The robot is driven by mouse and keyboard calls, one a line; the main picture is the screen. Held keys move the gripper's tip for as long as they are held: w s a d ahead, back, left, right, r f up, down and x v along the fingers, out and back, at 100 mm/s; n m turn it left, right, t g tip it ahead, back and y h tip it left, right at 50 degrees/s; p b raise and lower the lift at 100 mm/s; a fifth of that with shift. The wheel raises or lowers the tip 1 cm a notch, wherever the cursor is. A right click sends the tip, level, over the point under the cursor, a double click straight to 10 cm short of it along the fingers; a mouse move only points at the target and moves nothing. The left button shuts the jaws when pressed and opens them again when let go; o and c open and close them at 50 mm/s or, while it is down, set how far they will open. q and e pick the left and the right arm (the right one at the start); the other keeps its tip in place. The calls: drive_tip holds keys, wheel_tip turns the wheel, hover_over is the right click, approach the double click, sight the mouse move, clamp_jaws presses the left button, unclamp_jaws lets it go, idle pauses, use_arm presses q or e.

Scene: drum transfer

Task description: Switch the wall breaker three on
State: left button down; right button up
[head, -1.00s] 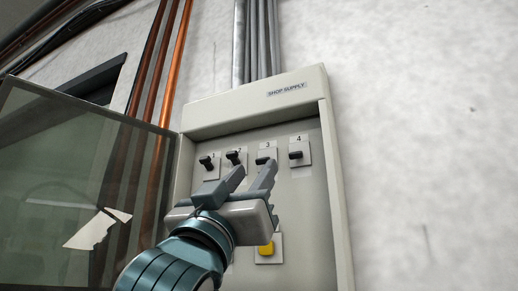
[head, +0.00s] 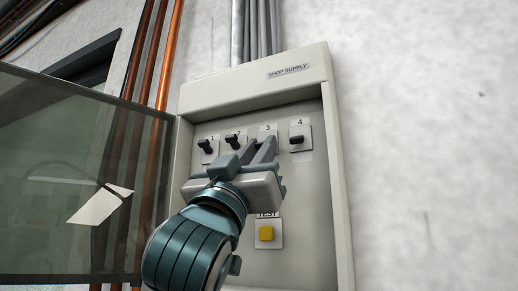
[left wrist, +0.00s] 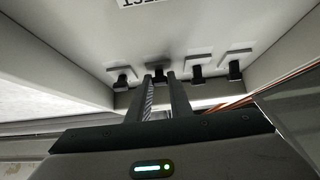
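The grey wall panel (head: 312,190) marked SHOP SUPPLY stands open with a row of black breaker switches numbered 1 to 4. Breaker three's plate (head: 268,130) shows its number, but its lever is hidden behind my fingers in the head view. My left gripper (head: 260,148) reaches up to it. In the left wrist view, which sees the panel upside down, breaker three's black lever (left wrist: 158,73) sits between the narrowed fingertips (left wrist: 160,86), which appear closed on its sides. Whether the lever is up or down cannot be told. My right gripper is out of view.
Breaker two (head: 234,139) and breaker four (head: 298,138) sit close on either side. A yellow TEST button (head: 266,233) is below. The glass door (head: 60,190) hangs open at left. The panel's right side wall (head: 337,190) stands out.

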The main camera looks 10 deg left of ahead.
use_arm(q)
drive_tip(key=shift+s+r, duration=0.15)
drive_tip(key=shift+s+a+r+g+y+b, duration=0.1)
drive_tip(key=shift+r+g+y+b, duration=0.5)
drive_tip(key=shift+g, duration=1.05)
drive_tip(key=shift+r+g+y+b, duration=0.55)
drive_tip(key=shift+g+b, duration=0.05)
drive_tip(key=shift+g, duration=1.1)
drive_tip(key=shift+s+a+r+g+y+b, duration=0.1)
drive_tip(key=shift+r+g+y+b, duration=0.5)
drive_tip(key=shift+g, duration=1.05)
drive_tip(key=shift+d+r, duration=0.1)
drive_tip(key=shift+w+r+g, duration=0.1)
drive_tip(key=shift+r+g, duration=0.05)
drive_tip(key=shift+g, duration=0.15)
drive_tip(key=c, duration=1.6)
unclamp_jaws()
